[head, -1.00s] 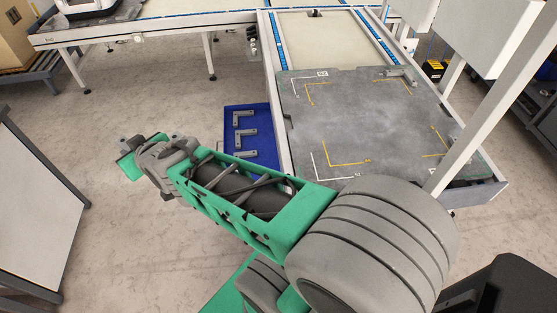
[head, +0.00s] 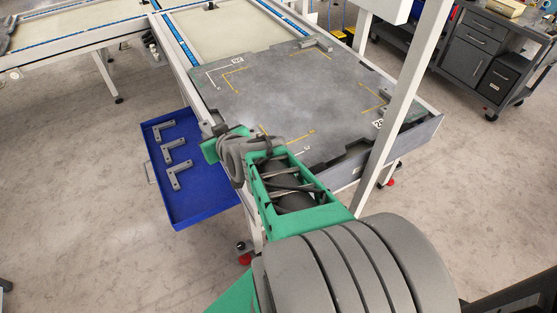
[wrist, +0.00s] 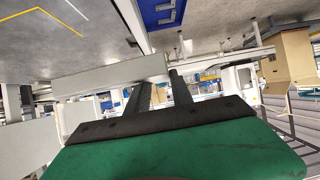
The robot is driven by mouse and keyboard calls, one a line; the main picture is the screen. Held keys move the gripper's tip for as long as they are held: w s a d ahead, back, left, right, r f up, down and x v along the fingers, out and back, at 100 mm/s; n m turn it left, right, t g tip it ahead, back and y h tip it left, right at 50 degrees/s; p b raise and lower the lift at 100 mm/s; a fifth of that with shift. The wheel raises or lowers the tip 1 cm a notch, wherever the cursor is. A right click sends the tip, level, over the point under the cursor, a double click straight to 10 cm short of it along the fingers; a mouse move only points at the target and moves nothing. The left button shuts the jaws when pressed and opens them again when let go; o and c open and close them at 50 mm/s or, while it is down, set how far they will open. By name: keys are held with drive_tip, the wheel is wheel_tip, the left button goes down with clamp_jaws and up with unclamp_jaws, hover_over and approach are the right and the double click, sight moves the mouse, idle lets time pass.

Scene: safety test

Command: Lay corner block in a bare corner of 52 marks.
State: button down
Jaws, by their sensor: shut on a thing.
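My gripper (head: 212,142) is above the near left edge of the grey plate (head: 290,92). In the wrist view its two dark fingers are shut on a light grey bar-shaped piece (wrist: 110,76), which looks like a corner block. The held piece is hard to make out in the head view. The plate has yellow corner marks (head: 233,78) and white corner marks (head: 212,80). The printed labels (head: 237,59) are too small to read surely. A grey corner block (head: 317,43) lies at the plate's far corner. My arm partly hides the near marks.
A blue tray (head: 190,206) left of the plate holds several L-shaped grey blocks (head: 174,150). A white upright post (head: 400,105) stands at the plate's right front. The middle of the plate is clear. A grey cabinet (head: 485,55) stands at the far right.

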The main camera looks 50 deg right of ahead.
drive_tip(key=shift+m+h, duration=0.4)
drive_tip(key=d+f+b, duration=0.1)
drive_tip(key=d+f, duration=0.3)
drive_tip(key=d, duration=0.1)
drive_tip(key=s+d+f+b, duration=0.1)
drive_tip(key=d+f+b, duration=0.1)
drive_tip(key=d+f, duration=0.2)
drive_tip(key=d+f+b, duration=0.1)
drive_tip(key=d+f, duration=0.4)
drive_tip(key=d, duration=0.3)
drive_tip(key=shift+s+b, duration=0.25)
drive_tip(key=shift+b, duration=0.1)
drive_tip(key=shift+d+f+b, duration=0.1)
drive_tip(key=shift+f+b, duration=0.2)
drive_tip(key=shift+f, duration=1.2)
drive_tip(key=shift+f+b, duration=0.35)
drive_tip(key=shift+b, duration=0.1)
drive_tip(key=shift+f, duration=0.1)
